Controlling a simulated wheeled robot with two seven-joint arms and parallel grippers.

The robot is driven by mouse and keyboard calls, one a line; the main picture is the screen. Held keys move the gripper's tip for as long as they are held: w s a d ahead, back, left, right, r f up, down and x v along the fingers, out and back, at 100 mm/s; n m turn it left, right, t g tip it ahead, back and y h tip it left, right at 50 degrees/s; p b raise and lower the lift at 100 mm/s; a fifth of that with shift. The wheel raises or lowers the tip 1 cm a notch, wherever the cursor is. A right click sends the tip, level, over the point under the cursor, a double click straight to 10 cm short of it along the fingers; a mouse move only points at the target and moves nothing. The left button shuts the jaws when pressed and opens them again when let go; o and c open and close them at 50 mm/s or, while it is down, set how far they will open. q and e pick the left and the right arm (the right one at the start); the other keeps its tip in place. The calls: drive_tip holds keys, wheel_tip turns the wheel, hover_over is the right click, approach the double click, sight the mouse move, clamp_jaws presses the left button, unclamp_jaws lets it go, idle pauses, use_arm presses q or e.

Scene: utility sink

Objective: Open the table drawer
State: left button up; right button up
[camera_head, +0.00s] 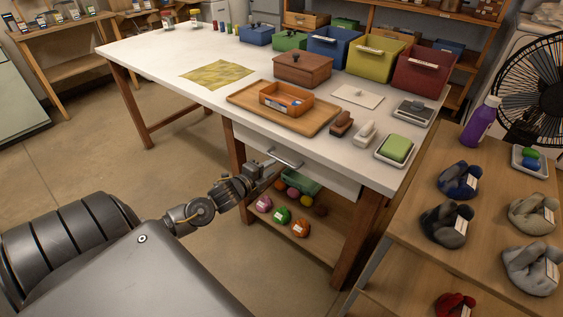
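The white work table (140,58) has a white drawer (325,177) under its front edge. The drawer front looks close to flush under the tabletop, with no open interior showing. A metal bar handle (286,158) is on the drawer front. My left gripper (270,168) is just below and left of the handle, at its left end. Its fingers are small and dark here, and I cannot tell whether they touch or enclose the handle. My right gripper is not in view.
A shelf under the drawer holds coloured balls (282,214) and a green container (300,182). A wooden tray (245,97), bins and small items stand on the tabletop. A wooden rack (400,262) with gloves and a fan (530,85) stand at right. The floor left of the table is clear.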

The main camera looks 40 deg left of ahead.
sight(282, 160)
use_arm(q)
drive_tip(key=x, duration=0.7)
clamp_jaws()
